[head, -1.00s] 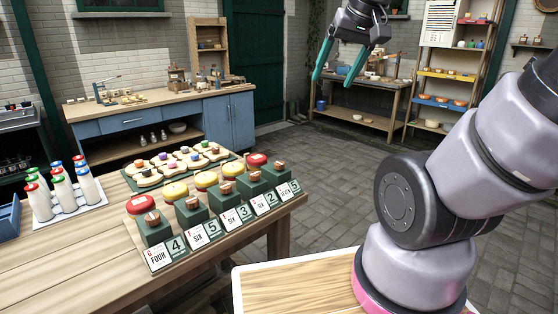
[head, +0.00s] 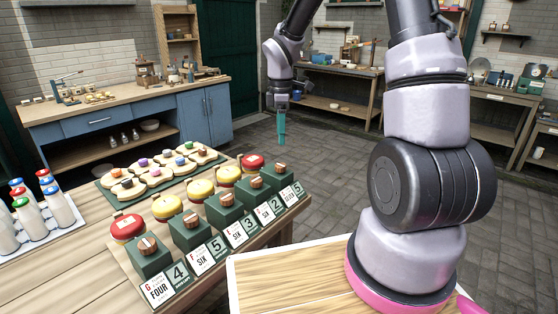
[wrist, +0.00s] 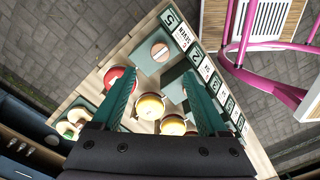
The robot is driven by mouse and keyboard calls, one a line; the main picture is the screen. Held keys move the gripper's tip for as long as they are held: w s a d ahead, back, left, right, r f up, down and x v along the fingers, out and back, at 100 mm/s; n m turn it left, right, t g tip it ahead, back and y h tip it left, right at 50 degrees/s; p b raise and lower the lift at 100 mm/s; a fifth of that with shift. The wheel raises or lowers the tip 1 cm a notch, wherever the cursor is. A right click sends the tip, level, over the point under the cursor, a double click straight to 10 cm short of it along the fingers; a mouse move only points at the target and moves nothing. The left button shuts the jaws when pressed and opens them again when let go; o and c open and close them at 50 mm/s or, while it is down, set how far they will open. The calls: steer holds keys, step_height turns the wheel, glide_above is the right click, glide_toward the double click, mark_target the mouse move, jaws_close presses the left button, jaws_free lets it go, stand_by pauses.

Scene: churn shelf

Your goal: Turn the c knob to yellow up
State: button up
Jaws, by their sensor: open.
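A row of wooden knobs on dark green blocks stands along the front of the wooden table, each with a red or yellow button behind and a card in front. The knobs are the near one (head: 148,244), then others (head: 191,220), (head: 227,199), (head: 256,182) and the far one (head: 280,168).
A green tray (head: 108,186) of bread-like pieces with coloured tops lies behind the buttons. Bottles with coloured caps (head: 60,207) stand on a white tray at left. A blue workbench (head: 100,122) is at the back.

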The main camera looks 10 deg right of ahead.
mark_target(281, 165)
step_height(281, 165, down, 11)
steer(key=shift+r, duration=0.15)
stand_by(0.4)
jaws_close()
